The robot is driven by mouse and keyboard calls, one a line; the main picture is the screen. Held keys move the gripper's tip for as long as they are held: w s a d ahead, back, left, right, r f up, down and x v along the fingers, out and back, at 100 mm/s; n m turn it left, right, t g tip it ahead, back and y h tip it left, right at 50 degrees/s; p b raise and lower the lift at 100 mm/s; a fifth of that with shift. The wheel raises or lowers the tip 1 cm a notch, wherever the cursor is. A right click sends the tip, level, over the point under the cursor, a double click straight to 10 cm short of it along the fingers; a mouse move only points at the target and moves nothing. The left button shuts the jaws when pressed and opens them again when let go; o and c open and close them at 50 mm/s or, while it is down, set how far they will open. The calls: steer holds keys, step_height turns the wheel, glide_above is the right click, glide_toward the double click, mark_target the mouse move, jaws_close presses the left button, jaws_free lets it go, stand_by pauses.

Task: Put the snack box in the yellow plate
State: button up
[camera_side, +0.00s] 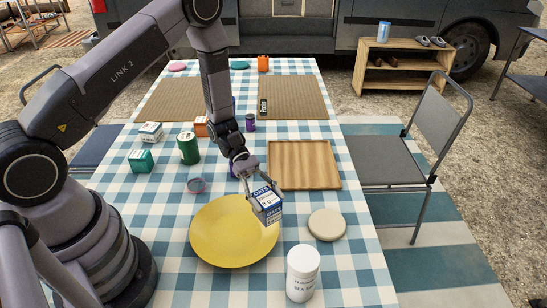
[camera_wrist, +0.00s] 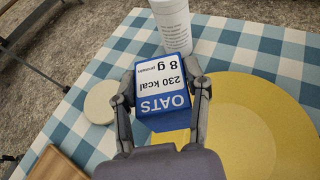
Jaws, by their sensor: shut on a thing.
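The snack box is a small blue and white box marked OATS (camera_side: 267,205); it also fills the middle of the wrist view (camera_wrist: 162,88). My gripper (camera_side: 263,195) is shut on the box, with one finger on each side of it in the wrist view (camera_wrist: 160,92). The box is slightly tilted and appears above the right part of the yellow plate (camera_side: 225,235). In the wrist view the plate (camera_wrist: 262,125) lies to the right of and partly behind the box. I cannot tell the exact height of the box over the plate. The plate's visible surface is empty.
A white bottle (camera_side: 302,273) stands near the plate's front right. A round beige disc (camera_side: 327,225) lies right of the plate. A wooden tray (camera_side: 304,186) is behind. A green can (camera_side: 188,148), a small lidded jar (camera_side: 196,185) and small boxes stand left.

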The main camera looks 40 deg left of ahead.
steer(key=s+a+r+n+t, duration=0.1)
steer(key=s+a+n+t, duration=0.1)
steer(key=s+a, duration=0.3)
glide_above(236, 234)
steer(key=shift+t, duration=0.3)
step_height(236, 234, down, 8)
steer(key=shift+r, duration=0.1)
steer(key=o, duration=1.2)
